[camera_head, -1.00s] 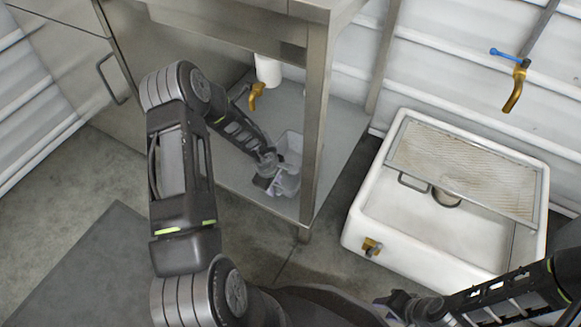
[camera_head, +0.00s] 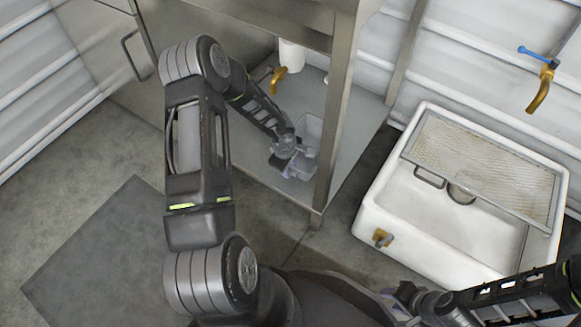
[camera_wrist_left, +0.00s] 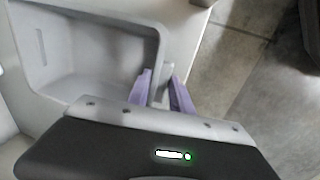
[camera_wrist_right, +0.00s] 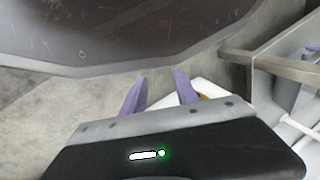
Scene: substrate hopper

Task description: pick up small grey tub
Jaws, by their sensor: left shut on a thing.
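The small grey tub (camera_head: 311,132) stands on the low metal shelf under the steel bench; the left wrist view shows its open, empty inside (camera_wrist_left: 85,60). My left gripper (camera_head: 283,165) reaches in under the bench. In the left wrist view its purple fingers (camera_wrist_left: 161,92) sit on either side of the tub's rim or a tab on it, and are shut on it. The arm and gripper hide part of the tub in the head view. My right gripper (camera_wrist_right: 160,88) is empty, with its fingers apart, at the lower right of the head view (camera_head: 398,302).
A bench leg (camera_head: 335,120) stands just right of the tub. A white pipe with a brass tap (camera_head: 278,80) hangs above the shelf. A white sink (camera_head: 400,235) with a mesh rack (camera_head: 480,165) stands to the right. A dark mat (camera_head: 105,250) lies on the floor at left.

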